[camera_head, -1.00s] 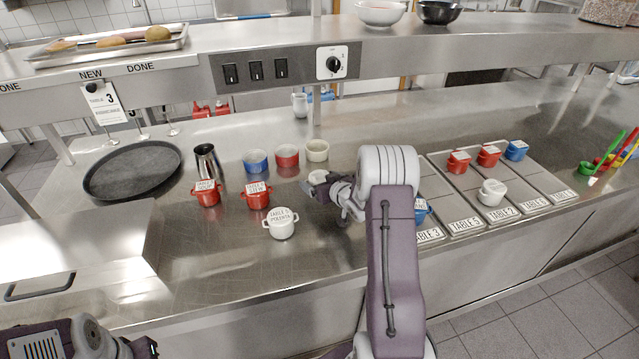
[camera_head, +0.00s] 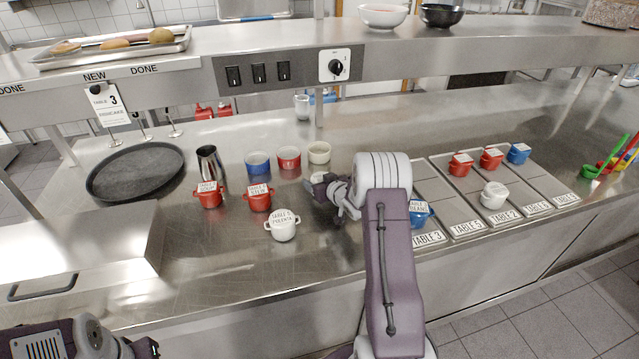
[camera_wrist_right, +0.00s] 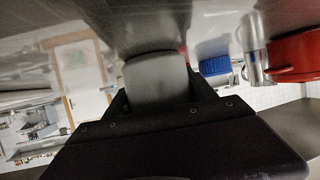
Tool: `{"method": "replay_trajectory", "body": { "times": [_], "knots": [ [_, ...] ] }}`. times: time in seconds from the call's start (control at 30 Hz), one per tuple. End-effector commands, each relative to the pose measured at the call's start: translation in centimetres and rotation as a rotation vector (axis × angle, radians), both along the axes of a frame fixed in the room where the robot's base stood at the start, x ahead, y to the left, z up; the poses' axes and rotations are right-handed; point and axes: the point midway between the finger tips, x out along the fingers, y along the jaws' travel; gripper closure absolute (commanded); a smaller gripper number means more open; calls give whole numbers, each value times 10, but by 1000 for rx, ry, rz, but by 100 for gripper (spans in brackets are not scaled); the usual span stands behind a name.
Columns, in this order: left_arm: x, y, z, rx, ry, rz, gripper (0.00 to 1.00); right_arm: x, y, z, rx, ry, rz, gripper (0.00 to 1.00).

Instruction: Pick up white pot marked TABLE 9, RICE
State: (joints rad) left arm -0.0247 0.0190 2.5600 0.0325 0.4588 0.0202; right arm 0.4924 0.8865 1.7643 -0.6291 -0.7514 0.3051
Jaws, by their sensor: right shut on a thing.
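My right gripper (camera_head: 326,188) is low over the counter, left of the table trays. It is shut on a pale grey-white thing (camera_wrist_right: 157,82) that fills the space between the jaws in the right wrist view. This looks like the white pot. Its label does not show, and the gripper mostly hides it in the head view. Another white pot (camera_head: 283,229), with a lid label reading POLENTA, stands apart at the lower left of the gripper. My left gripper (camera_head: 146,348) is only partly in view at the bottom left, and its jaws do not show clearly.
Red lidded pots (camera_head: 259,200) stand left of my right gripper. Blue, red and cream bowls (camera_head: 289,158) stand behind it. A blue pot (camera_head: 418,213) is close right of my arm, on trays (camera_head: 463,205) holding other pots. A black round tray (camera_head: 135,171) lies far left.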

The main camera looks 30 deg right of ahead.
Motion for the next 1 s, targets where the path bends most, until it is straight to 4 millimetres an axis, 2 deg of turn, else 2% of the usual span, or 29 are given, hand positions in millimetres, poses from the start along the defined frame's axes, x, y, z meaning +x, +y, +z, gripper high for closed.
{"method": "replay_trajectory", "body": {
  "times": [0.17, 0.27, 0.3, 0.5, 0.7, 0.83, 1.0],
  "knots": [
    [0, 0, 1, 0, 0, 0, 64, 1, 0, 24, -3, -7, 0, 92],
    [0, 0, 3, 0, 0, 0, 64, 1, -1, 45, -3, -8, 0, 92],
    [0, 0, 6, 0, 0, 0, 64, -1, -13, 49, -2, -6, -5, 92],
    [0, 0, 18, 0, 0, 0, 64, -7, -60, 79, -3, -6, -4, 92],
    [0, 0, 30, 0, 0, 0, 64, -12, -100, 102, -3, -4, -3, 92],
    [0, 0, 34, 0, 0, 0, 64, -14, -112, 108, -1, -5, -2, 92],
    [0, 0, 34, 0, 0, 0, 64, -14, -116, 109, 0, -3, 0, 92]
  ]
}}
